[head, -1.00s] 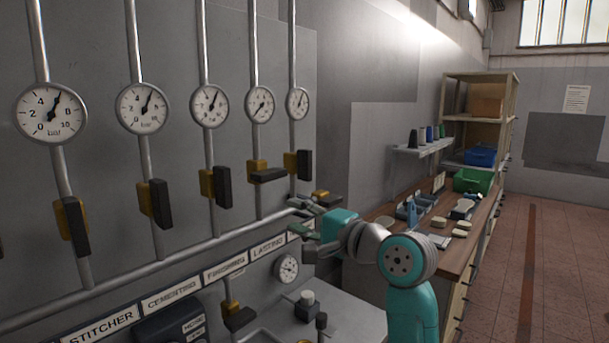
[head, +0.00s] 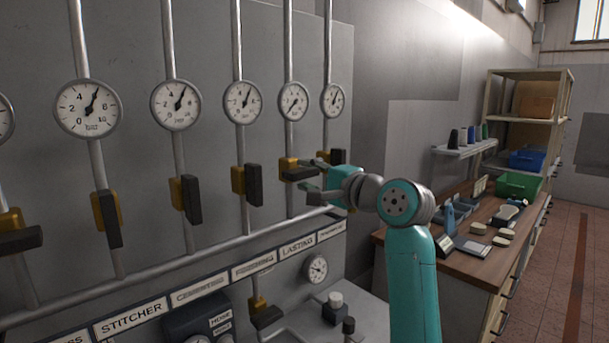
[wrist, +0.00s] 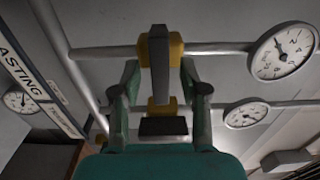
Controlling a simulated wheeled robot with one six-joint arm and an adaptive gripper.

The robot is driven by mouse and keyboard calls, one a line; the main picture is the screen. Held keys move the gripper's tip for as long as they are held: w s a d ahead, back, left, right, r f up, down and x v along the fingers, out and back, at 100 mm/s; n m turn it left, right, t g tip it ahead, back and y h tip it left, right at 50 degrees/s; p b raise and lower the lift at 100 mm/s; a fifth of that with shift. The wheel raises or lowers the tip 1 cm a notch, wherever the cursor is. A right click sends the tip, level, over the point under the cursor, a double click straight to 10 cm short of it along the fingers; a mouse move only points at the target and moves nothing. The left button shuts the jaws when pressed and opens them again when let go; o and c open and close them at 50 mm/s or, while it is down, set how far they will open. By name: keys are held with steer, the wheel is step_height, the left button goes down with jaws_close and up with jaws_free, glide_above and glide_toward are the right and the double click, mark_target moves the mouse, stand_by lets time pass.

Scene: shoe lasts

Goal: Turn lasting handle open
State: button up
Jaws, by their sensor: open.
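The lasting handle (head: 298,174) is a dark grey lever on a yellow valve body, on the pipe above the LASTING label (head: 298,247). It lies crosswise to its pipe. In the wrist view the lever (wrist: 160,65) stands between my fingers, with the yellow body (wrist: 176,46) behind it. My gripper (head: 310,175) is open at the lever; in the wrist view its two fingers (wrist: 160,78) flank the lever with a gap on each side. The lasting gauge (head: 293,100) sits above on the same pipe.
A neighbouring valve handle (head: 338,157) is close on the right, partly behind my gripper; it also shows in the wrist view (wrist: 163,127). The finishing handle (head: 254,184) hangs along its pipe on the left. A workbench (head: 470,255) with tools stands to the right.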

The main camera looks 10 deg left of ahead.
steer(key=shift+x, duration=0.8)
steer(key=shift+s, duration=0.1)
jaws_close()
